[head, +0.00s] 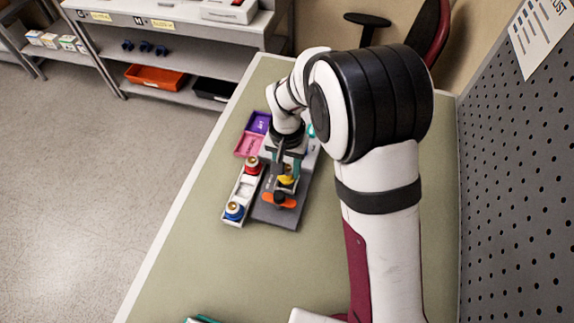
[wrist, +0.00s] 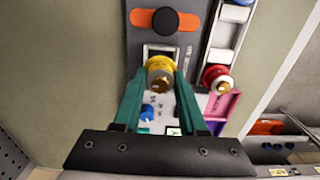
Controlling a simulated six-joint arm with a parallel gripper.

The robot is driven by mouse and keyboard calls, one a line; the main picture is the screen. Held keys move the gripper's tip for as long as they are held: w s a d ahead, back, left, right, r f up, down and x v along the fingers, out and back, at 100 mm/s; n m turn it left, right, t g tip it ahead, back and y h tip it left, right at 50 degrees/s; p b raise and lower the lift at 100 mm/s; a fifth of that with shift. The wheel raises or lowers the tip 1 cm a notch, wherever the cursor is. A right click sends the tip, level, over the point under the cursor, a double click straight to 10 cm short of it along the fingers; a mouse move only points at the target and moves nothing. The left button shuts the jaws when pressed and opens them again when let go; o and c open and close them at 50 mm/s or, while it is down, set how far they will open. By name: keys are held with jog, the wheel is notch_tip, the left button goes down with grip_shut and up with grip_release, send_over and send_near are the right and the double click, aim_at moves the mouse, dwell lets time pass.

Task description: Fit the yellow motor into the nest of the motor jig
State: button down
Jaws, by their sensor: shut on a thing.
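The yellow motor (wrist: 160,72) has a brass-coloured end and sits between the teal fingertips of my gripper (wrist: 160,82), which is shut on it. In the head view the yellow motor (head: 286,181) shows just below my gripper (head: 288,168). The grey motor jig (head: 268,214) lies on the bench, with an orange bar (head: 290,202) and black knob at its near end. In the wrist view the jig's pale-rimmed square nest (wrist: 162,50) is right beside the motor, partly covered by it. I cannot tell whether the motor is above the nest or touching it.
A white tray (head: 243,189) beside the jig holds a red motor (head: 253,164) and a blue motor (head: 234,211). Purple (head: 258,122) and pink (head: 249,146) bins stand behind it. A pegboard (head: 515,200) borders the right.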

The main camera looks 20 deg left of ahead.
jog(key=shift+f, duration=1.1)
jog(key=c, duration=0.8)
grip_release()
jog(key=shift+r, duration=1.05)
jog(key=o, duration=0.6)
jog(key=shift+r, duration=0.1)
jog(key=shift+r, duration=1.1)
